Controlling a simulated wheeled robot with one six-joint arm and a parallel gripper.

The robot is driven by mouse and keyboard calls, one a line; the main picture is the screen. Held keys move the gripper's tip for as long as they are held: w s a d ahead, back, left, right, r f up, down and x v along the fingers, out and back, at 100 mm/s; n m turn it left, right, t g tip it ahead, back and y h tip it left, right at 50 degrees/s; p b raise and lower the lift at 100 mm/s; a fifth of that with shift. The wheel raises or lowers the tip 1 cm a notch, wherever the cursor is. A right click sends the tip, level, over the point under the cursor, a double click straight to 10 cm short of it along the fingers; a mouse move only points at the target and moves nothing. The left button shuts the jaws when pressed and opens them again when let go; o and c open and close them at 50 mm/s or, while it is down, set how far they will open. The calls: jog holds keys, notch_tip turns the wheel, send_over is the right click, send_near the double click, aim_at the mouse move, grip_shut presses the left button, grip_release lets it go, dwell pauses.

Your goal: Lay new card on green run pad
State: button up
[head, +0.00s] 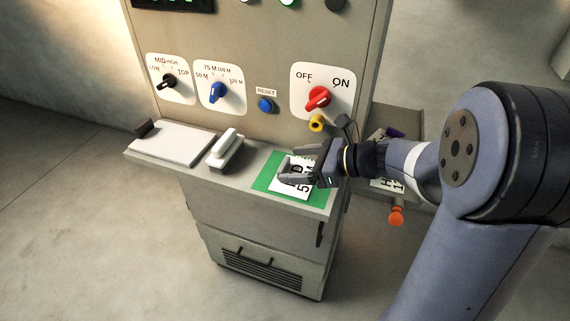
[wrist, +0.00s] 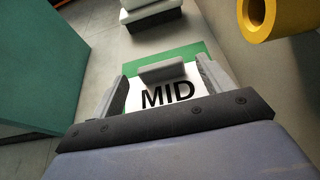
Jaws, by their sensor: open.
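A white card (head: 288,189) with black print lies on the green pad (head: 262,184) at the right end of the console shelf. In the wrist view the card (wrist: 178,103) reads MID and has a grey raised tab (wrist: 162,70) across its far part; green pad (wrist: 196,50) shows beyond it. My gripper (head: 284,164) is open just above the card. In the wrist view my gripper's fingers (wrist: 162,76) stand apart on both sides of the tab, with gaps to it. The near part of the card is hidden by my gripper.
The console carries a red OFF/ON knob (head: 318,97), a blue reset button (head: 266,105) and a yellow cylinder (head: 317,123) close above my gripper. A white handle (head: 224,149) and a white board (head: 173,143) are left of the pad. A side tray (head: 411,119) holds another printed card (head: 386,186).

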jog(key=v, duration=0.8)
